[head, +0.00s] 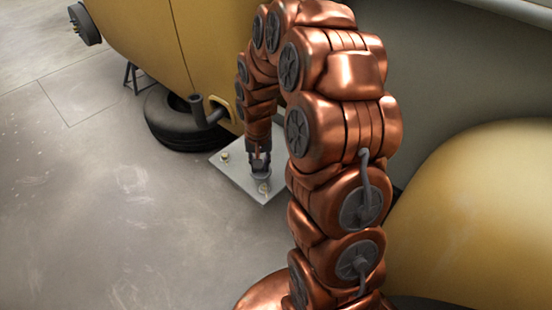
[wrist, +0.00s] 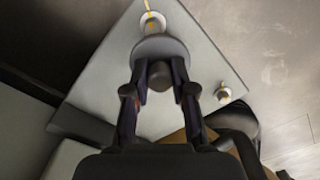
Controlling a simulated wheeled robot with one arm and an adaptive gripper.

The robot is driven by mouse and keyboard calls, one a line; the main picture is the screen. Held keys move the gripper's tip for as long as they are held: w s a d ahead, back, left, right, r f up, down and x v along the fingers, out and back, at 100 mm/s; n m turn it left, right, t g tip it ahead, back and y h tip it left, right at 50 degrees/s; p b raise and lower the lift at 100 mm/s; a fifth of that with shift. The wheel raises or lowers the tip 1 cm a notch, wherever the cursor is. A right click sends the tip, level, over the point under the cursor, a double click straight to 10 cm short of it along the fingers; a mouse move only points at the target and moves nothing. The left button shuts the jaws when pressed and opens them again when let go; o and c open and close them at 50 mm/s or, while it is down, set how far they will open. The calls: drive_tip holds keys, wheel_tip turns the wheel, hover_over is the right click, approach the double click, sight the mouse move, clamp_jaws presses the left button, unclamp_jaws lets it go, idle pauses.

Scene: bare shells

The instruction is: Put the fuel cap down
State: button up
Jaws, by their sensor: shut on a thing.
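My gripper (wrist: 160,82) is shut on the fuel cap (wrist: 158,46), a grey round disc with a darker knob between the fingers. In the head view my gripper (head: 259,160) points down over a pale flat plate (head: 238,183), with the dark cap (head: 260,173) at its tips. The plate also fills much of the wrist view (wrist: 90,85). I cannot tell whether the cap touches the plate or hangs just above it. A pale round fitting with a yellow mark (wrist: 152,20) lies just beyond the cap; another small one (wrist: 224,94) is to the right.
A yellow vehicle body (head: 150,35) stands behind the plate, with a dark bent pipe (head: 205,112) sticking out of it. A black tyre (head: 172,130) lies beside the plate. A rounded yellow panel (head: 485,225) is at the right. The grey floor at left is clear.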

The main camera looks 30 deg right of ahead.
drive_tip(key=shift+s+d+f, duration=0.2)
drive_tip(key=shift+f, duration=0.3)
drive_tip(key=shift+d+f, duration=0.1)
drive_tip(key=shift+d, duration=0.1)
drive_tip(key=b, duration=0.2)
hover_over(276, 149)
drive_tip(key=shift+s+a+f, duration=0.15)
drive_tip(key=shift+s+f, duration=0.05)
drive_tip(key=shift+f, duration=2.2)
drive_tip(key=shift+f, duration=0.1)
drive_tip(key=o, duration=0.9)
drive_tip(key=shift+o, duration=0.2)
drive_tip(key=shift+w, duration=0.1)
